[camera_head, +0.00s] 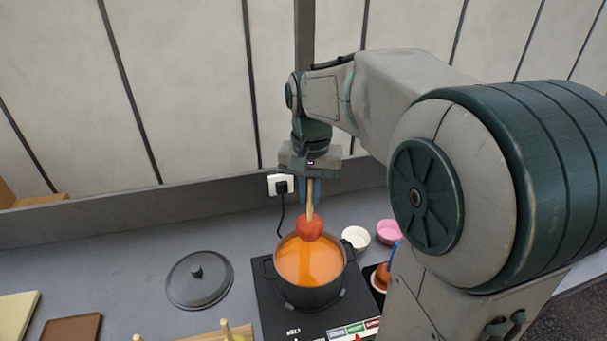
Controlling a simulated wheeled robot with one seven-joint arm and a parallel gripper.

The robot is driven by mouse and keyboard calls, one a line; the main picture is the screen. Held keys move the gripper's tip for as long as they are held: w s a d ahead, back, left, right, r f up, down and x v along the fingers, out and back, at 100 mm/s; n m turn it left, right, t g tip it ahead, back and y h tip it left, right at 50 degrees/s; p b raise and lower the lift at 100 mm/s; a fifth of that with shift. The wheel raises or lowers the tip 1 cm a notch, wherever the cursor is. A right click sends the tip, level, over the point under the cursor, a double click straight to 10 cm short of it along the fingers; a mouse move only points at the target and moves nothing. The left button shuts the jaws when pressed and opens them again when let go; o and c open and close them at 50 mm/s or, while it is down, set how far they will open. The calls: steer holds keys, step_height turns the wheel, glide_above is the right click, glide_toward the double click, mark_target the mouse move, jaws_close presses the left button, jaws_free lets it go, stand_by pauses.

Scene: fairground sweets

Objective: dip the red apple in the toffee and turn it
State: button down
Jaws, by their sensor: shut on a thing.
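A red apple (309,229) on a wooden stick (310,198) hangs below my gripper (310,182). My gripper points down and is shut on the stick. The apple is over the back part of a dark pot (311,296) filled with orange toffee (308,262). I cannot tell whether the apple's underside touches the toffee. The pot stands on a black hob (270,312).
A dark lid (199,284) lies left of the hob. A white bowl (355,238) and a pink bowl (387,231) stand behind right. A wall socket (282,185) with a plugged cable is behind the pot. Upright sticks (226,330) show at the front edge. My arm hides the right side.

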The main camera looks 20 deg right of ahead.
steer(key=shift+s+d+f+b, duration=0.1)
steer(key=shift+s+f+b, duration=0.05)
steer(key=shift+f+b, duration=0.9)
step_height(320, 180, down, 14)
steer(key=b, duration=1)
steer(key=shift+r, duration=0.1)
steer(key=shift+p, duration=1.25)
stand_by(3.5)
